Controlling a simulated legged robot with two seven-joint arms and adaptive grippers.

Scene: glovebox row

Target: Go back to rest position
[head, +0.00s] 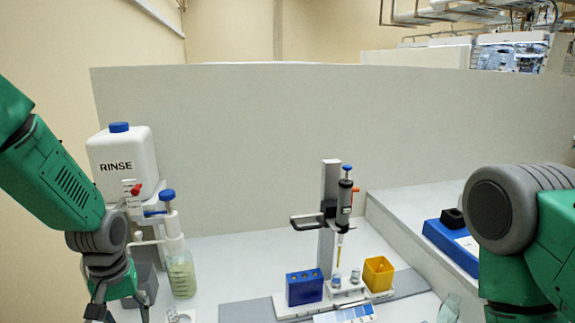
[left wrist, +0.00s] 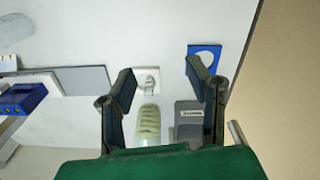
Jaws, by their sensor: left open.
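My left gripper (head: 118,312) is at the lower left of the head view, beside the dispenser bottle, its fingers pointing down and partly cut off by the frame edge. In the left wrist view the gripper (left wrist: 160,78) is open, with its two fingers spread and nothing held between them. Below the fingertips are a small white holder (left wrist: 146,80) and a bottle with pale green contents (left wrist: 148,125). My right arm shows at the right of the head view, folded and close to the camera; its gripper is out of view.
A white RINSE container (head: 122,165) and a blue-capped dispenser bottle (head: 181,272) stand at left. A pipette (head: 343,205) hangs on a stand (head: 328,220), near a blue rack (head: 305,287) and yellow box (head: 378,273). A blue device (head: 452,243) sits right. A grey partition (head: 260,150) stands behind.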

